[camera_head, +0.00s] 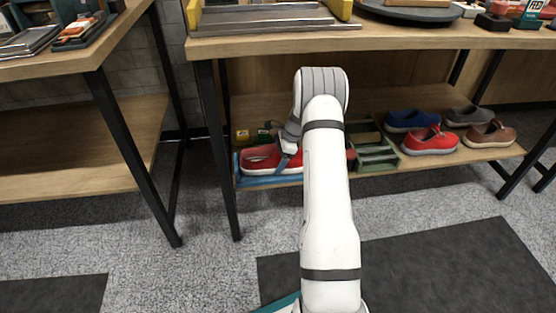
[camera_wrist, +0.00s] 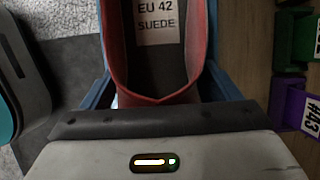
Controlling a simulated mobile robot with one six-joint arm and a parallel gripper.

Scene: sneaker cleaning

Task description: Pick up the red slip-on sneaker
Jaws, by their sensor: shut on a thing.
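A red sneaker (camera_head: 260,158) with a pale sole sits at a blue tray (camera_head: 240,180) on the lower shelf. In the wrist view the red shoe's opening (camera_wrist: 115,55) faces me, with an insole label reading "EU 42 SUEDE". The blue tray (camera_wrist: 232,88) shows around it. My gripper (camera_head: 288,147) is at the sneaker's right part and is shut on it. In the wrist view the gripper's dark edge and grey body (camera_wrist: 160,125) lie against the near end of the shoe.
A green rack (camera_head: 376,158) stands right of my arm. The tabletop (camera_head: 400,35) overhangs the shelf, with a black leg (camera_head: 217,150) at left. A purple block (camera_wrist: 292,107) lies at right.

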